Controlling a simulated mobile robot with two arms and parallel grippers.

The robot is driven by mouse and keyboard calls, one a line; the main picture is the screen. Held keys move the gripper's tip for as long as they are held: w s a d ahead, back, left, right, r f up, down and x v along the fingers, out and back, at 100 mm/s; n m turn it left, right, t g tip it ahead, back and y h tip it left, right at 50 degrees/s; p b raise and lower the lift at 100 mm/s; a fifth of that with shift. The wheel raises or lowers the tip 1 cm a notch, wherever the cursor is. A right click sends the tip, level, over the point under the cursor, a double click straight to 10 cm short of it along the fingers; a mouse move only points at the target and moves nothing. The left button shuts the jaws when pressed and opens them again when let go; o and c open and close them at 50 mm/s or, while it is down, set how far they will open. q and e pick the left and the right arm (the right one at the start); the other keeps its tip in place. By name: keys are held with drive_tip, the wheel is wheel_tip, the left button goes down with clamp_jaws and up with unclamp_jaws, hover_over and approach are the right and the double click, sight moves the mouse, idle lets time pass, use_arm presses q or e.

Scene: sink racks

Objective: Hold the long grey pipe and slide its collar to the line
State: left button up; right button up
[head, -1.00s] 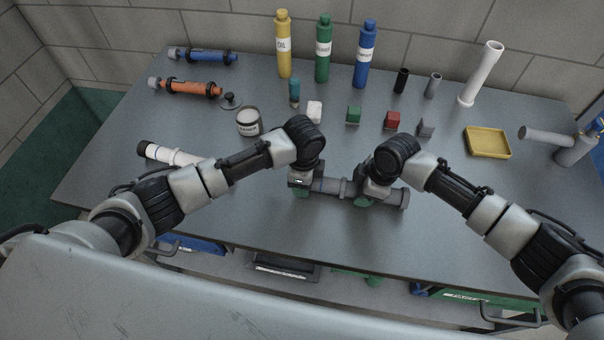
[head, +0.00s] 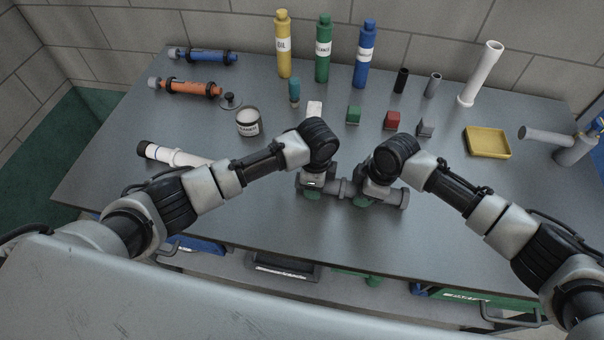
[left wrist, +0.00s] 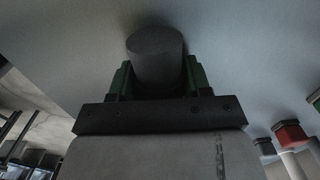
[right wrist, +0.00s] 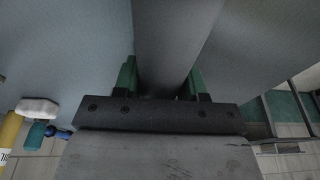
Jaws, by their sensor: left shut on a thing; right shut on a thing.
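The long grey pipe (head: 332,185) lies crosswise near the front middle of the table, with its wider right end (head: 404,198) beyond my right gripper. A raised ring, apparently the collar (head: 346,188), sits between my grippers. My left gripper (head: 312,193) is shut on the pipe near its left end; the left wrist view shows the grey round end (left wrist: 156,45) between green fingers. My right gripper (head: 363,199) is shut around the pipe right of the ring; the right wrist view shows the pipe (right wrist: 176,40) between its fingers. I cannot make out the line.
A white pipe (head: 175,156) lies left of my left forearm. The table's front edge is close to the grey pipe.

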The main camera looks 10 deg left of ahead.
use_arm(q)
drive_tip(key=o, duration=0.9)
drive_tip(key=shift+r, duration=3.5)
use_arm(e)
drive_tip(key=o, duration=0.9)
drive_tip(key=shift+o, duration=0.2)
drive_tip(key=v, duration=1.2)
